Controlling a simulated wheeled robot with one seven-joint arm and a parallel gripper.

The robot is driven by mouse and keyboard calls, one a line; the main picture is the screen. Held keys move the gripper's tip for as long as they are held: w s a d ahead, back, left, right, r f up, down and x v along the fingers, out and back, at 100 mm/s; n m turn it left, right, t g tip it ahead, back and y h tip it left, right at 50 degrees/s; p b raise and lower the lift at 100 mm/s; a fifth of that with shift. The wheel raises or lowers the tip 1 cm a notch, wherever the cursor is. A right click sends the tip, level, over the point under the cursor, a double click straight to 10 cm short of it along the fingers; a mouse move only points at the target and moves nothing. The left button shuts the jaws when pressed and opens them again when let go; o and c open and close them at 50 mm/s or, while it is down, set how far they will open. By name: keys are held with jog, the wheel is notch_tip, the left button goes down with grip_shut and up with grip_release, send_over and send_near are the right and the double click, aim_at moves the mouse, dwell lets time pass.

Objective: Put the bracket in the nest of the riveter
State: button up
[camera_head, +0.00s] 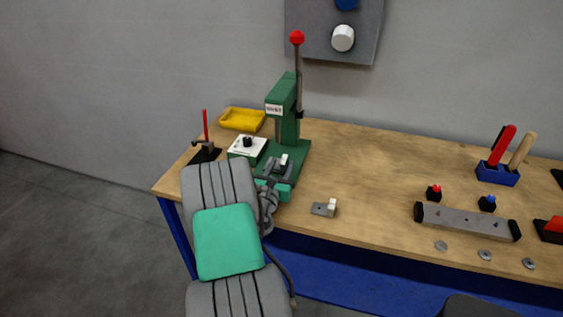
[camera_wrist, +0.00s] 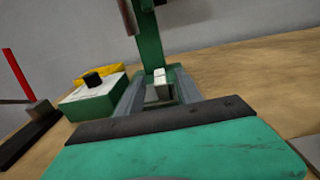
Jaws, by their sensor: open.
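The green riveter (camera_head: 285,100) stands at the back left of the bench, its lever with a red knob upright. My gripper (camera_head: 278,166) is in front of its column, low over the base. Its dark fingers are open. A small pale-topped bracket-like piece (camera_wrist: 158,88) stands between the fingers in the wrist view, with gaps at both sides. It also shows in the head view (camera_head: 284,159). The nest is mostly hidden by my gripper, so I cannot tell exactly how this piece sits. A similar grey piece with a pale block (camera_head: 325,208) lies on the bench to the right.
A white-topped box with a black knob (camera_head: 247,146) stands close left of the riveter. A red-rod stand (camera_head: 206,150) and a yellow tray (camera_head: 242,119) are beyond it. A long grey fixture (camera_head: 466,223) and several washers lie right.

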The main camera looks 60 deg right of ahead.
aim_at(284, 159)
jog(key=d, duration=0.2)
jog(key=w+d, duration=0.1)
jog(key=d, duration=0.1)
jog(key=shift+d+p, duration=0.2)
jog(key=shift+p, duration=0.2)
jog(key=shift+a, duration=0.1)
jog(key=shift+c, duration=0.4)
grip_shut()
